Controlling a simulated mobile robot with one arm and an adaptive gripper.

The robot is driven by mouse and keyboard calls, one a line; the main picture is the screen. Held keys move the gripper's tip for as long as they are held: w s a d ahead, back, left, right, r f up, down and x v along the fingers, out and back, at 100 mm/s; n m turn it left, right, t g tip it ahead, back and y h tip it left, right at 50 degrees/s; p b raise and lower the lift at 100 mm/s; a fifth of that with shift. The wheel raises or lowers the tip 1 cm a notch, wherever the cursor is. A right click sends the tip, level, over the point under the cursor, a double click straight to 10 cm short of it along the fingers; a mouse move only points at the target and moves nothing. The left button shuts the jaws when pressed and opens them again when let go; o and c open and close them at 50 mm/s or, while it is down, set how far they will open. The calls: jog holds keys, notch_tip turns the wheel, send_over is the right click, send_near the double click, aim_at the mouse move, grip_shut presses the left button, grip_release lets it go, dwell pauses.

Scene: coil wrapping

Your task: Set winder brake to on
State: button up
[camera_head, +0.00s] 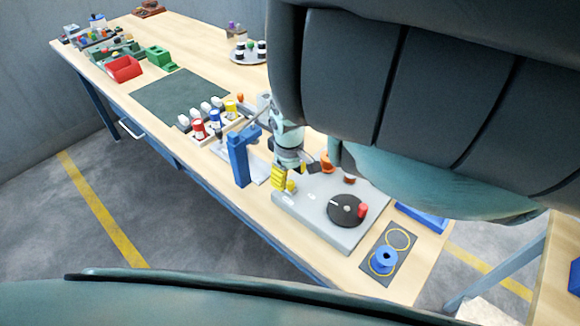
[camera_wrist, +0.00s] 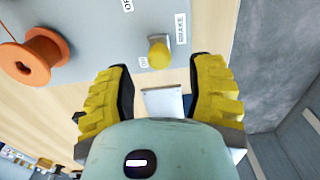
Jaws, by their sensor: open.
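The winder (camera_head: 318,222) is a grey base near the front edge of the workbench. Its yellow brake knob (camera_wrist: 158,52) stands between a BRAKE label (camera_wrist: 180,28) and an ON label (camera_wrist: 143,62) in the wrist view. A partly cut-off label, apparently OFF, lies farther up. The knob is close beside the ON label; its exact setting is unclear. It also shows in the head view (camera_head: 291,187). My gripper (camera_wrist: 163,68) is open and empty, yellow fingers spread to either side of the knob. Contact with the knob is not visible.
An orange spool (camera_wrist: 34,58) stands on the winder. A black disc (camera_head: 345,210) with a red handle is on its near right. A blue post (camera_head: 239,160) rises left of my gripper. A blue spool (camera_head: 383,260) sits on a dark mat. My arm hides much of the right.

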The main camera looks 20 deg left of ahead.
aim_at(289, 182)
notch_tip(289, 182, up, 4)
jog(key=shift+w+f, duration=0.15)
jog(key=shift+f, duration=0.1)
jog(key=shift+r, duration=0.4)
jog(key=shift+s, duration=0.2)
